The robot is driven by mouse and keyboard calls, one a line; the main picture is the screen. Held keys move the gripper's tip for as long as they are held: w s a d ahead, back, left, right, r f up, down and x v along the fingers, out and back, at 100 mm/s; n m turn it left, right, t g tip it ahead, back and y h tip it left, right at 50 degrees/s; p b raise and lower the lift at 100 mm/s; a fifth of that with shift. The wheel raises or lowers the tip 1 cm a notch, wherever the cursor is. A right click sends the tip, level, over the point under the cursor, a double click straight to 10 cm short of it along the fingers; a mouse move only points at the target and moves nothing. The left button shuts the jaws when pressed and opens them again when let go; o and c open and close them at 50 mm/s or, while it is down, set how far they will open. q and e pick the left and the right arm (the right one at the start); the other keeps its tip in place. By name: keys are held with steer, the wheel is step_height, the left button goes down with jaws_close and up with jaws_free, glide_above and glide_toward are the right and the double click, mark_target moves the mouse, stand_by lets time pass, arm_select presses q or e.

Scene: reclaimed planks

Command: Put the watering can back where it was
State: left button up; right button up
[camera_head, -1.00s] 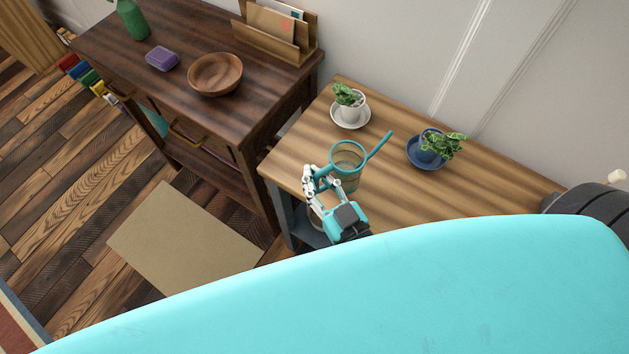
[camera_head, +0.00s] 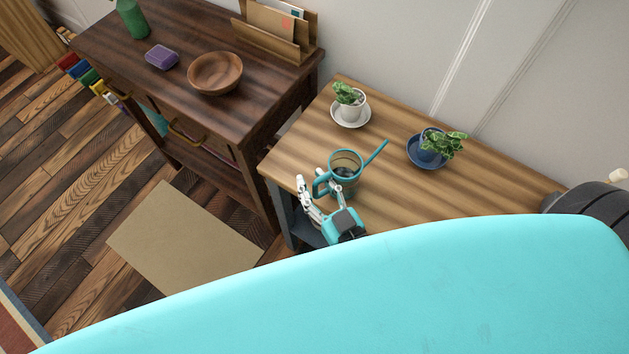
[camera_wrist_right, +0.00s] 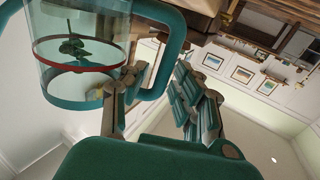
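The watering can (camera_head: 346,178) is a clear cylinder with teal trim, a teal handle and a thin teal spout pointing to the back right. It looks upright on the light wooden table (camera_head: 470,198), near its front edge. My right gripper (camera_head: 318,188) is at the handle side of the can, its fingers spread apart with the handle between or close to them. In the right wrist view the can (camera_wrist_right: 82,60) fills the upper left, and the open fingers (camera_wrist_right: 160,85) are beside its handle. Contact with the handle is unclear. My left gripper is not in view.
A white potted plant on a saucer (camera_head: 350,115) and a blue potted plant on a saucer (camera_head: 427,160) stand behind the can. A dark cabinet (camera_head: 160,85) on the left holds a wooden bowl (camera_head: 215,73), a purple block and a letter holder. The table between the plants is clear.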

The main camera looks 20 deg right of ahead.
steer(key=shift+r, duration=0.1)
steer(key=s+d+b, duration=0.1)
steer(key=s+d, duration=0.1)
steer(key=s, duration=1)
steer(key=s+d+f+g, duration=0.1)
steer(key=s+f+g, duration=0.15)
steer(key=f, duration=0.95)
steer(key=s+f+g+h, duration=0.1)
steer(key=f+g, duration=0.3)
steer(key=f, duration=0.7)
steer(key=s+d+f+g, duration=0.1)
steer(key=s+f+g, duration=0.15)
steer(key=f, duration=0.95)
steer(key=s+d+f+g+h+p, duration=0.1)
steer(key=s+d+f+g+h, duration=0.1)
steer(key=s+d+f+g, duration=0.5)
steer(key=shift+s+d+f+g, duration=0.3)
steer(key=shift+s+d+f, duration=0.9)
steer(key=shift+f, duration=1.4)
steer(key=shift+s+a, duration=0.25)
steer(key=shift+a, duration=0.05)
